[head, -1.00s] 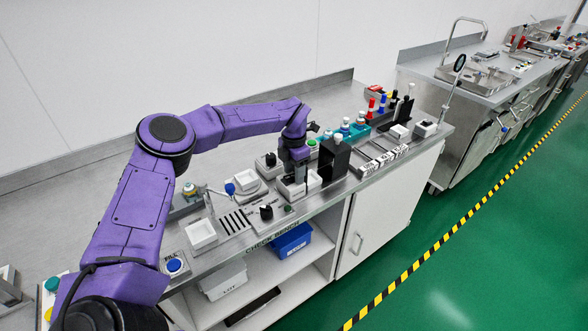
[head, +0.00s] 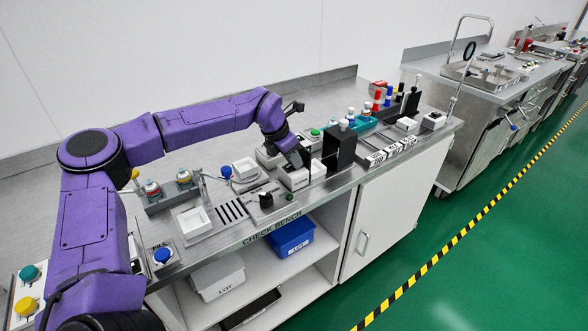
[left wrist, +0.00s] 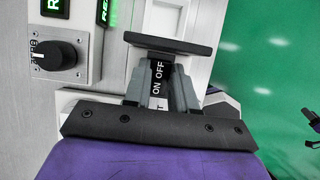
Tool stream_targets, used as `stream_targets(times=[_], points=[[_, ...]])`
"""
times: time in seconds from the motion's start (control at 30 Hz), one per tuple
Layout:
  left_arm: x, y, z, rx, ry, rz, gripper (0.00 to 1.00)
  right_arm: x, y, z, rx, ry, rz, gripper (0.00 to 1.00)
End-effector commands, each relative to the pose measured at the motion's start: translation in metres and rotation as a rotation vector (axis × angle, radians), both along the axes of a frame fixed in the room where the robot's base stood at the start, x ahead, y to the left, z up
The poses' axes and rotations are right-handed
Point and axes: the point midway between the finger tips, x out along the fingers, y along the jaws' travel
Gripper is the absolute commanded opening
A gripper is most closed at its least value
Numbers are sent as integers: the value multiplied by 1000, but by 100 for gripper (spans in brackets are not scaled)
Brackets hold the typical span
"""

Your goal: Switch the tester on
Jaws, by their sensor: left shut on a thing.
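The tester appears to be the white box (head: 293,180) on the bench, with small dark lettering on its front. My left gripper (head: 300,163) is tilted at the top of this box. In the left wrist view, its grey fingers (left wrist: 167,88) are close together on either side of a plate marked ON and OFF (left wrist: 157,80). It is shut on a part there that looks like the switch, mostly hidden by the fingers. I cannot tell which position the switch is in.
A black upright stand (head: 340,150) is just right of the white box. A box with a black knob (left wrist: 56,55) and green display is close by in the wrist view. A white tray (head: 195,220) and blue button (head: 163,256) are to the left. Bottles (head: 378,98) stand farther right.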

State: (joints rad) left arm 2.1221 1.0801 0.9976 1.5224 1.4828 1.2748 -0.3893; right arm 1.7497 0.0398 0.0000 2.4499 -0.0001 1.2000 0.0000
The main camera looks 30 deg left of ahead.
Motion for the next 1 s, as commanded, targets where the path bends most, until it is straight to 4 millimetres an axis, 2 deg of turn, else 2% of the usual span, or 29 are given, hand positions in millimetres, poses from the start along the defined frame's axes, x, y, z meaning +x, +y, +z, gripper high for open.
stream_targets(times=[0.3, 0.33, 0.4, 0.73, 0.87, 1.0], points=[[-1, -1, 1, -4, -7, -2, 0, 0, 0, -1, 0, 0, 0, 43], [-1, -1, 1, -4, -7, -2, 29, 0, 0, -1, 0, 0, 0, 43], [-1, -1, 1, -4, -7, -2, 51, 0, 0, -1, 0, 0, 0, 43], [-2, 0, 4, -4, -8, 0, 51, 0, 0, -2, 0, 0, 0, 43], [-9, 4, 23, -6, -13, 1, 51, 0, 0, -6, 0, 0, 0, 43], [-23, 9, 54, -5, -13, 0, 51, 0, 0, -10, 0, 0, 0, 43]])
